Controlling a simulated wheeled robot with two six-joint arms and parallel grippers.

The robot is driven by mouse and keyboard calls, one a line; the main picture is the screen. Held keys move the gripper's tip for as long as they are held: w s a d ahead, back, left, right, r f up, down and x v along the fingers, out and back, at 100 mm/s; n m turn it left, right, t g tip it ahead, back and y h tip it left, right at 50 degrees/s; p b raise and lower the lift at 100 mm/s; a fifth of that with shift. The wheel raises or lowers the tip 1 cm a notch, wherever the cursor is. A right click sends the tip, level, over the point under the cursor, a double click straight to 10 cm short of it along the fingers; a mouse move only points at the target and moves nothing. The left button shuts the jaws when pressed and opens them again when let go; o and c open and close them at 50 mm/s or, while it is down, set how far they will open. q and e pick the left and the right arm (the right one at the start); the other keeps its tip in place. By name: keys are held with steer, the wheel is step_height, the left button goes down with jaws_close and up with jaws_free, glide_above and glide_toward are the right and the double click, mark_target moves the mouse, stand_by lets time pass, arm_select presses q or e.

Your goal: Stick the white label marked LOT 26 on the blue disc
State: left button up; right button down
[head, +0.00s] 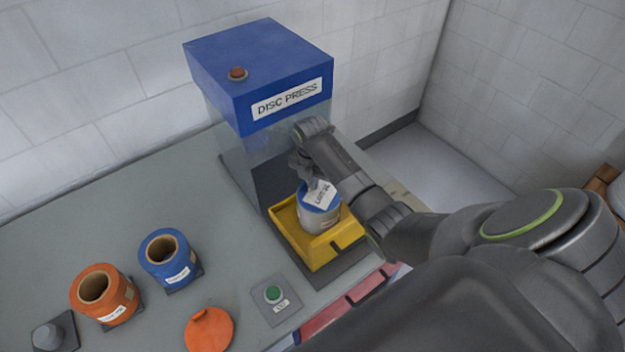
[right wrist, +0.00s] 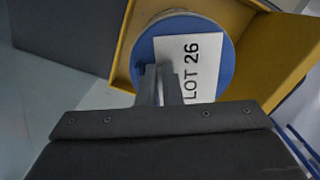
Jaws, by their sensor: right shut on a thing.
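The white label marked LOT 26 (head: 321,194) shows large in the right wrist view (right wrist: 196,62), with one edge between my fingertips. My right gripper (head: 306,178) is shut on it, as the right wrist view (right wrist: 160,84) also shows. The blue disc (head: 334,188) lies on top of a pale roll (head: 318,221) in the yellow tray. In the right wrist view the label covers much of the blue disc (right wrist: 226,70). I cannot tell whether the label touches it. My left gripper is not in view.
The yellow tray (head: 322,257) sits at the front of the blue-topped disc press (head: 252,62). To the left stand a blue roll (head: 168,260) and an orange roll (head: 104,295). An orange lid-like disc (head: 209,330) and a green button (head: 272,294) lie nearer.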

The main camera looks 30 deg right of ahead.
steer(key=shift+s+f, duration=0.15)
steer(key=c, duration=1.5)
jaws_free()
steer(key=shift+c, duration=0.5)
steer(key=shift+o, duration=0.7)
steer(key=shift+a, duration=0.1)
steer(key=o, duration=0.3)
steer(key=shift+r, duration=0.5)
steer(key=shift+o, duration=0.2)
steer(key=shift+r, duration=3.05)
